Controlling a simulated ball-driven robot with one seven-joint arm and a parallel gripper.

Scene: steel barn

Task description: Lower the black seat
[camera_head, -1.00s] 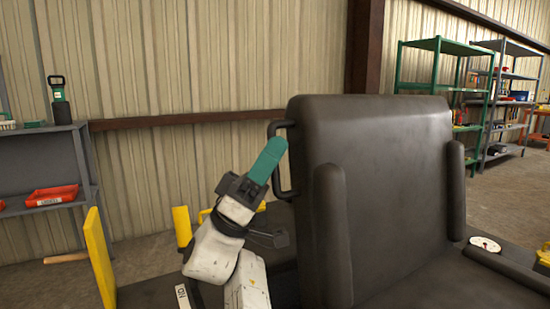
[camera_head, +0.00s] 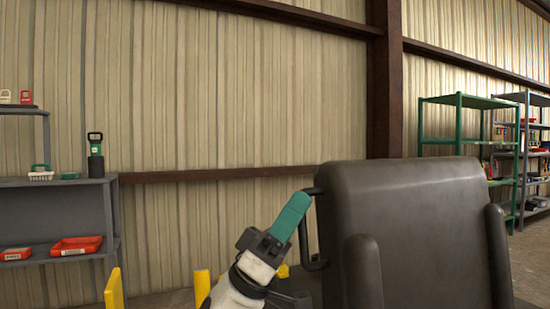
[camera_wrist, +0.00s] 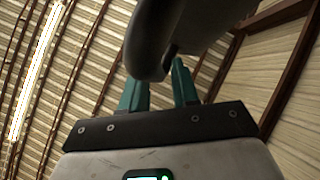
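The black seat (camera_head: 420,235) stands with its back upright at the lower right of the head view; its lower part is below the frame. A thin black handle (camera_head: 317,265) juts from the left side of the seat back. My gripper (camera_head: 291,216), with teal fingers, is beside this handle at its left, very close to it. In the wrist view the two teal fingers (camera_wrist: 160,92) stand apart with a gap between them. A dark rounded part looms over them and hides some of the left finger. Whether the fingers touch the handle cannot be told.
Yellow posts (camera_head: 202,287) stand left of my gripper. A grey shelf (camera_head: 60,215) with red trays is at the left wall. A green rack (camera_head: 459,135) and a grey rack (camera_head: 525,150) stand at the back right. A ribbed metal wall (camera_head: 240,100) is behind.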

